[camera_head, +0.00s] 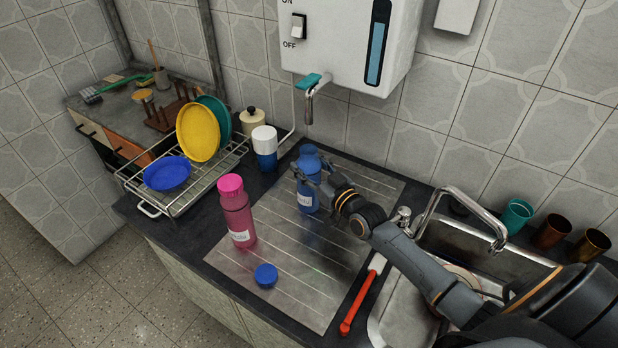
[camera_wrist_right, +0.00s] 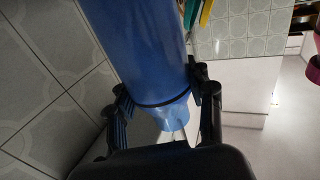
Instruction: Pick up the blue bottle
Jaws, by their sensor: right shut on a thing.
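The blue bottle (camera_head: 308,196) with a white label stands upright on the steel drainboard (camera_head: 285,235), below the wall dispenser's spout. My right gripper (camera_head: 312,174) is shut on its upper part, below the rounded blue top. In the right wrist view the blue bottle (camera_wrist_right: 145,50) runs between the two fingers of my right gripper (camera_wrist_right: 158,105), one on each side. The head view does not clearly show whether the bottle's base touches the drainboard. My left gripper is not in view.
A pink bottle (camera_head: 237,212) and a blue cap (camera_head: 266,275) are on the drainboard in front. A dish rack (camera_head: 150,208) with plates and a blue-and-white container (camera_head: 265,148) are left. A red-handled brush (camera_head: 357,308) lies by the sink (camera_head: 400,310). Several cups stand at the right.

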